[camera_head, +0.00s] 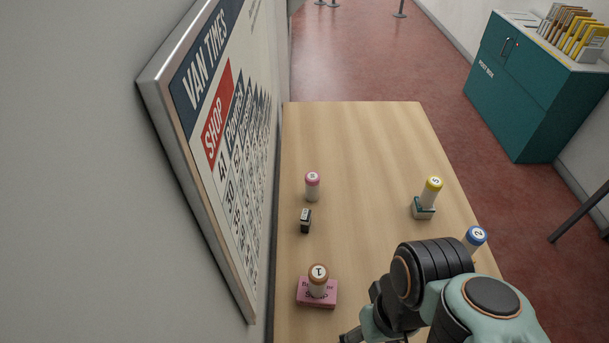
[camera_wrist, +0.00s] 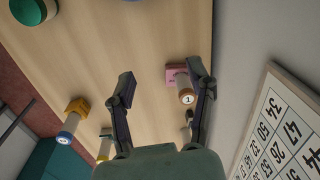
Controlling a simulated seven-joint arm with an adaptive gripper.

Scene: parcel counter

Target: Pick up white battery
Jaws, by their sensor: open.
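A small block-shaped battery (camera_head: 305,221), white and dark, stands on the wooden counter (camera_head: 360,140) near its left side, just in front of a pink-capped peg. In the wrist view a small dark shape (camera_wrist: 189,117) beside the right finger may be the battery, mostly hidden. My gripper (camera_wrist: 162,82) is open and empty above the counter, its two fingers wide apart. In the head view my arm hides most of the gripper at the lower right; it is nearer the camera than the battery and to its right.
The brown-topped peg (camera_head: 318,281) stands on a pink box (camera_head: 316,297). The pink-capped peg (camera_head: 312,187) stands behind the battery. A yellow-capped peg (camera_head: 431,192) is at right; a blue-capped peg (camera_head: 475,237) is partly behind my arm. The far counter is clear.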

